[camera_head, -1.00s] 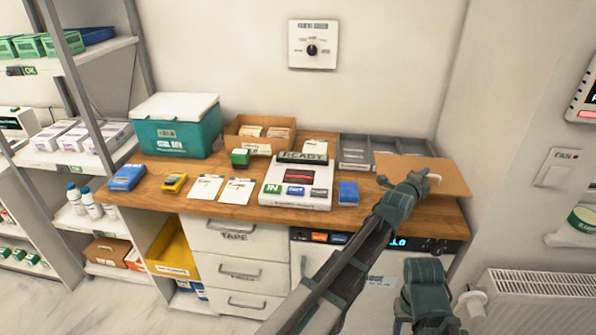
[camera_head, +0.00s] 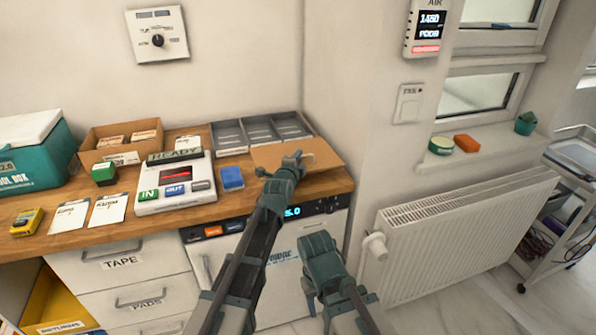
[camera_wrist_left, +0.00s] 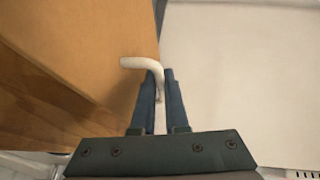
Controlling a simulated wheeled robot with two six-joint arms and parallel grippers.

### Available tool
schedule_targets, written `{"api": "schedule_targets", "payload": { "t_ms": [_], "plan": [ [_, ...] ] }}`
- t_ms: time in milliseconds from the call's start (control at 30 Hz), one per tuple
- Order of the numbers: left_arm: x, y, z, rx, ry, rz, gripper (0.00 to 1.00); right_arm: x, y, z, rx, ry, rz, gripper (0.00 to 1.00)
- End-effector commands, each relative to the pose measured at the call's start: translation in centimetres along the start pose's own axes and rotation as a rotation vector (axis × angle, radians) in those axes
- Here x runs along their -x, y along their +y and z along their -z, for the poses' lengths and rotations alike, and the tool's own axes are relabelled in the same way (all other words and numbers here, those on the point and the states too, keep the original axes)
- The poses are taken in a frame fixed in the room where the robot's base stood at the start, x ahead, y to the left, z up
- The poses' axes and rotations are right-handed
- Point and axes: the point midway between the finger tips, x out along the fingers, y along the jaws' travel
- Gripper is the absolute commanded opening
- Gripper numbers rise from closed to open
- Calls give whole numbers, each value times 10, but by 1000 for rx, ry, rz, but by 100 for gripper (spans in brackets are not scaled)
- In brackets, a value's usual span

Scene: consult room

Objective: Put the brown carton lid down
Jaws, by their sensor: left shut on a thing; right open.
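The brown carton lid (camera_head: 318,152) is a flat brown panel at the right end of the wooden counter, in front of the grey divided tray. In the head view I cannot tell whether it touches the counter. My left gripper (camera_head: 282,165) is shut on the lid's pale bent handle (camera_wrist_left: 143,63). The lid's brown surface (camera_wrist_left: 105,35) fills the upper left of the left wrist view. My right gripper (camera_head: 318,248) is low in front of the cabinet, apart from the lid, open and empty.
The grey divided tray (camera_head: 262,131) stands against the wall behind the lid. A blue block (camera_head: 232,178) and a white device marked READY (camera_head: 174,180) are left of it. An open brown carton (camera_head: 120,142) holds cards. A radiator (camera_head: 455,235) stands right of the counter.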

Motion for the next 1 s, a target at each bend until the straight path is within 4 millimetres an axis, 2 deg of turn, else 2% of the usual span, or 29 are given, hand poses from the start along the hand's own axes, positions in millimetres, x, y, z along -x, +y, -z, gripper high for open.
{"api": "schedule_targets", "payload": {
  "t_ms": [300, 700, 733, 867, 1000],
  "plan": [
    [-6, 36, -3, 0, 0, 0, 0, -37, -4, 2, 0, 0, 0, 50],
    [-6, 38, -3, 0, 0, 0, 0, -38, -4, 2, 0, 0, 0, 50],
    [-6, 37, -3, 0, 0, 0, 17, -37, -4, 2, 0, 0, 0, 50],
    [-6, 36, -3, 0, 0, 0, 40, -37, -4, 2, 0, 0, 0, 50],
    [-6, 36, -3, 0, 0, 0, 42, -37, -4, 2, 0, 0, 0, 50]
  ]
}}
